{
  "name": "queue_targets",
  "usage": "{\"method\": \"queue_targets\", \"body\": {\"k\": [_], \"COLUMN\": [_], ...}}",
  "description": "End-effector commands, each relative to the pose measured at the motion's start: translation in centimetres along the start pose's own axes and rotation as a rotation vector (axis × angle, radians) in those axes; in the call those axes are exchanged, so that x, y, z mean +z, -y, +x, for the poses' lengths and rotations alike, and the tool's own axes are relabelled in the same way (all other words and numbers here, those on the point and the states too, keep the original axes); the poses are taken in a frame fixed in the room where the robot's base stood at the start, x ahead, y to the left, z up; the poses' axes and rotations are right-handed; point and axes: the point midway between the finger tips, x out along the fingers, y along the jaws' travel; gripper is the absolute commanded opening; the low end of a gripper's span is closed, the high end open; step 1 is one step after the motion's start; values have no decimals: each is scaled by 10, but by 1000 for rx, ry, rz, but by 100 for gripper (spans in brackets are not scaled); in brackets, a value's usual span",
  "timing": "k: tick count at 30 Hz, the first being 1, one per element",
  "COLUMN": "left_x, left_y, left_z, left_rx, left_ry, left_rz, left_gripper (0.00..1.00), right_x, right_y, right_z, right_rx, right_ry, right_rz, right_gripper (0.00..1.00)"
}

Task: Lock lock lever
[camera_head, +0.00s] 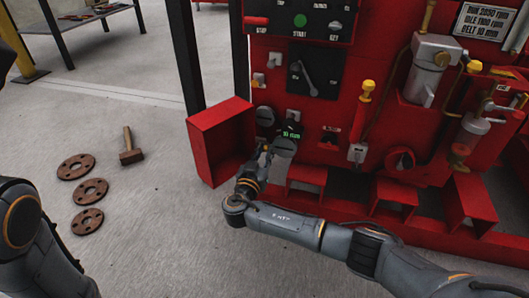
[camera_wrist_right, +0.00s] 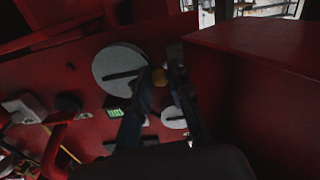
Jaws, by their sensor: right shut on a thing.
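My right gripper (camera_head: 264,153) reaches the lower left of the red pump panel (camera_head: 330,115), close below a small green-lit display (camera_head: 292,134). In the right wrist view, my right gripper (camera_wrist_right: 161,82) has its dark fingers close around a small yellow-brown piece, seemingly the lock lever's end (camera_wrist_right: 160,77). The fingers and dim light hide most of the lever, so its position is unclear. A grey slotted disc (camera_wrist_right: 120,68) and a smaller disc (camera_wrist_right: 174,116) sit beside the fingers. My left arm shows at the lower left, but its gripper is out of frame.
An open red box-like cover (camera_head: 207,143) stands just left of my right gripper and fills the right of the wrist view. Red brackets (camera_head: 306,176) lie to the right. A hammer (camera_head: 131,147) and rusty flanges (camera_head: 90,191) lie on open floor.

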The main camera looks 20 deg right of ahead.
Motion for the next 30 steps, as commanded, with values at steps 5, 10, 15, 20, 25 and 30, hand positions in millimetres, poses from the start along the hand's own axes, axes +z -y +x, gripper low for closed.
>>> {"method": "queue_targets", "body": {"k": [5,10,15,20,25,30], "left_x": [3,6,10,12,15,17], "left_y": [2,4,6,7,9,10], "left_z": [8,17,26,34,41,48], "left_rx": [0,0,0,0,0,0], "left_ry": [1,1,1,1,1,1], "left_rz": [0,0,0,0,0,0], "left_gripper": [54,54,54,54,54,54], "right_x": [-4,-10,-14,-18,-21,-24], "right_y": [0,2,4,7,11,15], "right_z": [-1,-1,-1,-1,-1,-1], "right_rx": [2,1,1,0,-1,0], "right_ry": [5,4,4,3,3,2], "right_rz": [-128,-285,-447,-599,-761,-919], "right_gripper": [0,0,0,0,0,0]}}
